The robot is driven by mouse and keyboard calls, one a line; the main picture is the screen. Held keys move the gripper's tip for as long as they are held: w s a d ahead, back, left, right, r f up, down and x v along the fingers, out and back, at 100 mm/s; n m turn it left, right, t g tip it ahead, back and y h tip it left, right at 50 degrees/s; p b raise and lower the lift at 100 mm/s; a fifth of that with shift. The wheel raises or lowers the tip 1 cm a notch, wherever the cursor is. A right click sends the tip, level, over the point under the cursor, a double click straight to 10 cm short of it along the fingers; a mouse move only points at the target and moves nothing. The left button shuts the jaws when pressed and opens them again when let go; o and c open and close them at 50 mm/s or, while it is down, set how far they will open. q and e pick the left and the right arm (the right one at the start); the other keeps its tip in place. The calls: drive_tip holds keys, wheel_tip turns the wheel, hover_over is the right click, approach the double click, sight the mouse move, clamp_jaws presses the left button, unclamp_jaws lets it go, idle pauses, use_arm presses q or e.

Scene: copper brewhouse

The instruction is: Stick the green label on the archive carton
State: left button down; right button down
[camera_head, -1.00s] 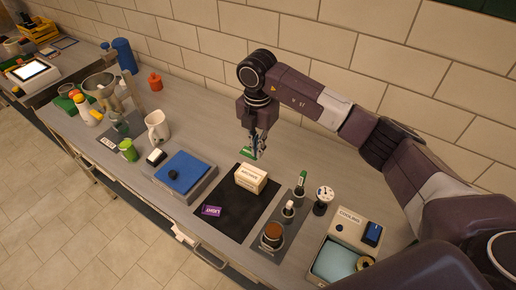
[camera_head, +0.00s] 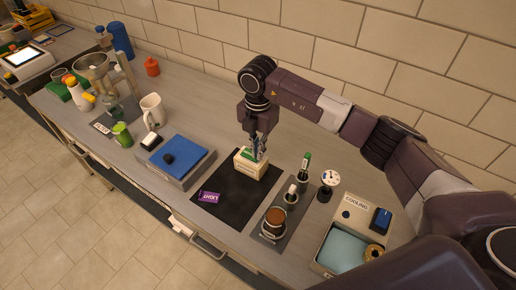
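The archive carton (camera_head: 249,167), a small cream box with printing on its front, stands on a black mat (camera_head: 232,203). My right gripper (camera_head: 256,154) points down right over the carton's top. A small piece of the green label (camera_head: 248,154) shows at the fingertips, at the carton's top. The fingers appear closed on the label; whether the label touches the carton cannot be told for certain. My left gripper is not in view.
A blue-topped scale (camera_head: 176,159) stands left of the mat. A grey tray (camera_head: 262,228) with a brown-topped jar (camera_head: 274,220) and bottles, a gauge (camera_head: 328,183) and a COOLING box (camera_head: 345,245) stand to the right. A white mug (camera_head: 152,110) stands further left.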

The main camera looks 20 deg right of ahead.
drive_tip(key=shift+s+f+b, duration=0.1)
drive_tip(key=shift+f+b, duration=0.25)
drive_tip(key=shift+f, duration=0.3)
idle(1.3)
drive_tip(key=c, duration=2.7)
unclamp_jaws()
drive_tip(key=o, duration=0.6)
drive_tip(key=shift+r, duration=0.15)
wheel_tip(320, 180, up, 12)
drive_tip(key=shift+f, duration=0.15)
